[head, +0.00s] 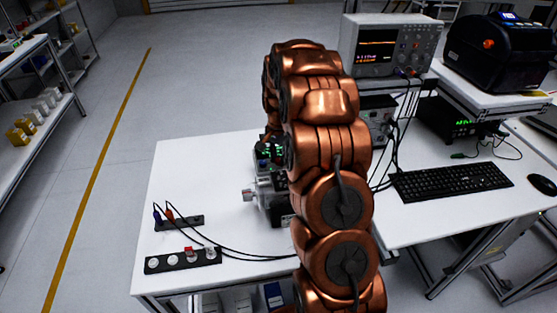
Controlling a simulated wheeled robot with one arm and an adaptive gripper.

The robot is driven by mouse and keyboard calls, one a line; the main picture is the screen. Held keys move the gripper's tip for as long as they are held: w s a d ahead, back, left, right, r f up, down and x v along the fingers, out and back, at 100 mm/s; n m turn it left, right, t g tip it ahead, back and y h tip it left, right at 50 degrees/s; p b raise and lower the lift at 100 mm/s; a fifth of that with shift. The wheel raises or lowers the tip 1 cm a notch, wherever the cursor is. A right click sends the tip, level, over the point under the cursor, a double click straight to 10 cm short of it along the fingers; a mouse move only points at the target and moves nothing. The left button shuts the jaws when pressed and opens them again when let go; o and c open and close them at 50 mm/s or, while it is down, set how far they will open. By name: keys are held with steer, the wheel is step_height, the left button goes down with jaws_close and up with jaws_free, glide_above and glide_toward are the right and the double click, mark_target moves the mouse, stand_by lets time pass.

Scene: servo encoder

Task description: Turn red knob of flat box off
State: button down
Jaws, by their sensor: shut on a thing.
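I cannot make out a red knob on a flat box for certain. A flat black device (447,121) with a green display sits under the raised shelf at the right, and no red knob shows on it. A light box-shaped instrument (377,121) stands behind my copper arm, which hides part of its front. My arm rises through the middle of the view and bends over at the top. My gripper is hidden behind the arm, so its hold cannot be seen.
A grey servo device (266,196) is partly covered by my arm. A black strip (160,265) with round sockets and a small red part lies at the table's front left. A keyboard (452,181), a mouse (541,185) and loose cables lie right.

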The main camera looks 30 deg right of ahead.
mark_target(279, 159)
steer(key=n+b, duration=0.2)
steer(key=b, duration=0.1)
steer(key=shift+f, duration=0.3)
steer(key=n+b, duration=0.3)
steer(key=n, duration=0.1)
steer(key=shift+r+n+b, duration=0.15)
steer(key=shift+n+b, duration=0.6)
steer(key=shift+n, duration=0.4)
steer(key=shift+r+n+b, duration=0.15)
steer(key=shift+n+b, duration=0.55)
steer(key=shift+n, duration=0.45)
steer(key=c, duration=0.9)
jaws_free()
steer(key=shift+c, duration=0.2)
steer(key=shift+r, duration=0.15)
step_height(279, 159, up, 12)
